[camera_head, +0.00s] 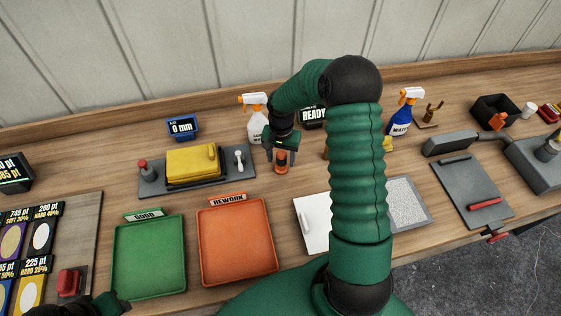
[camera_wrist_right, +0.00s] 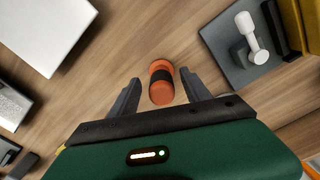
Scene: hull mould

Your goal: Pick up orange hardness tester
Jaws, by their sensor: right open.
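The orange hardness tester (camera_head: 281,161) is a small orange cylinder with a black middle band. It stands on the wooden bench right of the yellow block's plate. My right gripper (camera_head: 282,148) is above it, pointing down, and hides part of it. In the right wrist view the tester (camera_wrist_right: 161,90) shows between the two open fingers (camera_wrist_right: 159,77), with a gap on each side. I cannot tell how far the fingertips are above the bench. Part of my left gripper (camera_head: 105,304) shows at the lower left edge; its fingers are not clear.
A spray bottle (camera_head: 257,128) stands close behind my right gripper. A grey plate (camera_head: 150,187) with a yellow block (camera_head: 193,163) is to the left. A green tray (camera_head: 148,257) and an orange tray (camera_head: 237,241) lie in front. My right arm hides part of the bench.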

